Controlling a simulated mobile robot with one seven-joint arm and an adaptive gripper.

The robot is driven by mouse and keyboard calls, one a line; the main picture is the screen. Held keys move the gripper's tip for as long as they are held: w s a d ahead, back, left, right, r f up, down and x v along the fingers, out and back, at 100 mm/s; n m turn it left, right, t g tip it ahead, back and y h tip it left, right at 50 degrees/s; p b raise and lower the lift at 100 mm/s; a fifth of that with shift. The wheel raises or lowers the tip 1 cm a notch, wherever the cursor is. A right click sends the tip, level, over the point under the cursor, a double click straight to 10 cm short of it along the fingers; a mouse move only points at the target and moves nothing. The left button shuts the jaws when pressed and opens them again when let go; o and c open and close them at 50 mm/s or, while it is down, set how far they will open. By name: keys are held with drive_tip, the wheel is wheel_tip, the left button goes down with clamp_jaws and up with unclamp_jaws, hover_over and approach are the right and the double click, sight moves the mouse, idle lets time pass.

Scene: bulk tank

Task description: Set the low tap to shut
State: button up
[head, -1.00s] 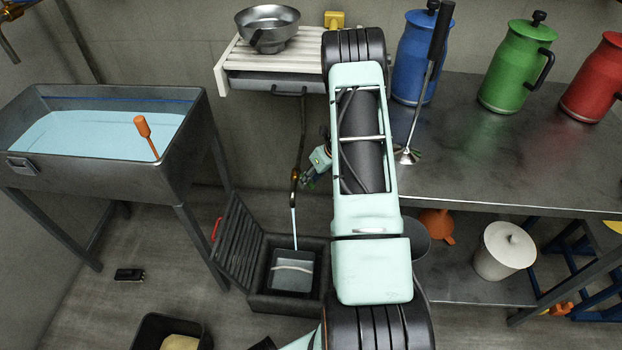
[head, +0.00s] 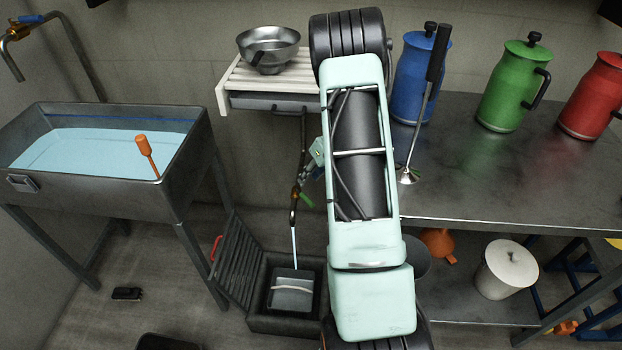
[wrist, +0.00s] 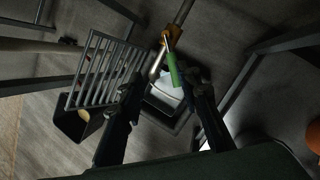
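The low tap (head: 295,192) is a brass fitting on the pipe that hangs below the white slatted shelf. Water streams from its spout into the square bin below. In the wrist view, the tap's brass body (wrist: 172,34) shows at the top, with a green lever (wrist: 175,70) pointing down from it. My gripper (wrist: 165,82) is open, with one dark finger on either side of the lever and bin. I cannot tell whether a finger touches the lever. In the head view my arm hides most of the gripper, just right of the tap.
The grey bin (head: 292,290) sits in a dark floor pit, its slatted grate (head: 238,265) raised on the left. A water-filled tank (head: 105,150) stands left, under a blue-handled tap (head: 20,32). A metal bench (head: 500,180) with coloured jugs is right.

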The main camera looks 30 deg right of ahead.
sight(307, 200)
drive_tip(key=shift+c, duration=0.3)
drive_tip(key=shift+c, duration=1.1)
drive_tip(key=a, duration=0.1)
drive_tip(key=s+a+n+g, duration=0.1)
drive_tip(key=a+f+n, duration=0.1)
drive_tip(key=shift+s+a, duration=0.35)
clamp_jaws()
drive_tip(key=s+a+f+n+g+h, duration=0.1)
drive_tip(key=s+a+n+g, duration=0.25)
drive_tip(key=a+n, duration=0.2)
drive_tip(key=w+a+r+n+t+h, duration=0.1)
drive_tip(key=w+r+n+h, duration=0.3)
drive_tip(key=n, duration=0.7)
drive_tip(key=shift+h, duration=0.6)
drive_tip(key=x, duration=0.3)
drive_tip(key=b+x, duration=0.1)
drive_tip(key=x, duration=0.7)
drive_tip(key=shift+w+a+f+b, duration=0.25)
drive_tip(key=shift+w+f+b, duration=0.05)
drive_tip(key=shift+f+b, duration=0.05)
drive_tip(key=shift+w+d+f, duration=0.1)
drive_tip(key=shift+w+d, duration=0.1)
drive_tip(key=shift+d, duration=0.75)
drive_tip(key=shift+w+d, duration=0.15)
drive_tip(key=shift+d, duration=0.8)
